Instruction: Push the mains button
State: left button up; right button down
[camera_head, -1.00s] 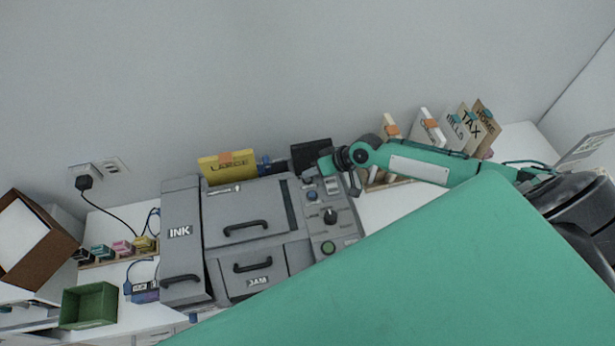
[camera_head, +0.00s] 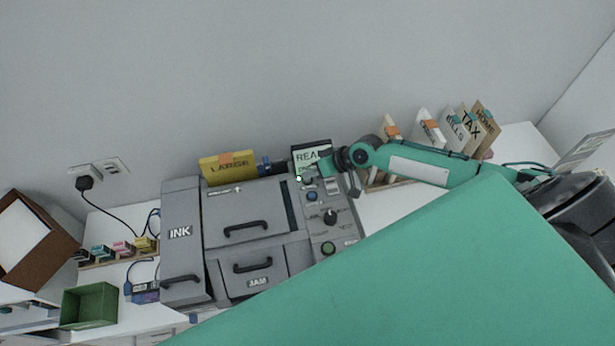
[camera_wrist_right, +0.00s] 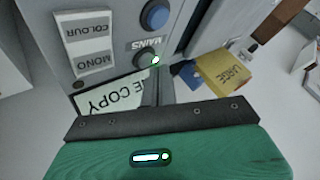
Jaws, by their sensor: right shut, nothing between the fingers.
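The grey printer's control panel (camera_head: 325,222) carries a MAINS label (camera_wrist_right: 146,44) in the right wrist view. Beside the label are a dark round button (camera_wrist_right: 145,61) and a small white light (camera_wrist_right: 155,60) that is lit. The light also shows in the head view (camera_head: 298,178). My right gripper (camera_wrist_right: 154,76) is shut and empty, its fingertips at the dark button; I cannot tell whether they touch it. In the head view my right gripper (camera_head: 312,173) is over the panel's top end, partly hiding it. The screen (camera_head: 308,152) behind is lit with text. My left gripper is not in view.
A blue button (camera_wrist_right: 155,15) sits close to the MAINS label, with COLOUR and MONO keys beside it. A black dial (camera_head: 330,217) and a green button (camera_head: 327,248) are lower on the panel. A yellow LARGE folder (camera_head: 228,167) stands behind the printer.

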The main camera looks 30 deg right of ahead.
notch_tip(320, 180, up, 6)
jog(key=p, duration=0.5)
dwell(0.5)
